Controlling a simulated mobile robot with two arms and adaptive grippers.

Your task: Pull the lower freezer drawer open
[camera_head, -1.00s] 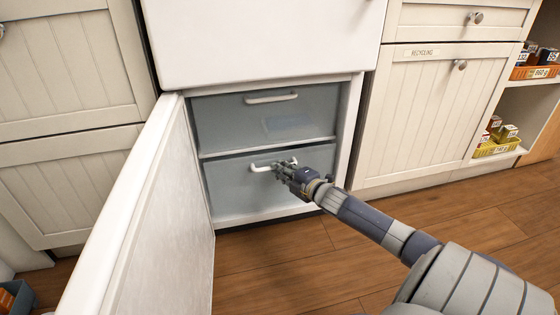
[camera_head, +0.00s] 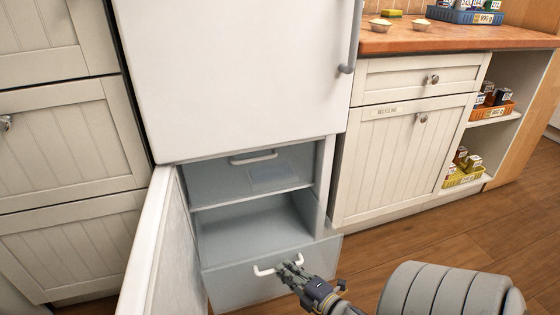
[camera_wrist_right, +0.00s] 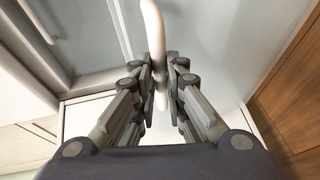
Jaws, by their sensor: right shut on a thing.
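The lower freezer drawer (camera_head: 270,279) stands pulled out of the freezer, with the open space above and behind it showing. Its white bar handle (camera_head: 263,271) is on the drawer front. My right gripper (camera_head: 292,264) is shut on the right part of this handle. In the right wrist view the white handle (camera_wrist_right: 160,98) runs between the two fingers of the right gripper (camera_wrist_right: 162,80). The upper freezer drawer (camera_head: 250,176) is closed, with its own white handle (camera_head: 254,158). My left gripper is not in view.
The freezer door (camera_head: 150,245) stands open on the left of the drawer. The closed white upper fridge door (camera_head: 235,80) is above. A recycling cabinet (camera_head: 405,155) stands to the right, beside shelves with small boxes. Wooden floor (camera_head: 400,240) is clear at the right.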

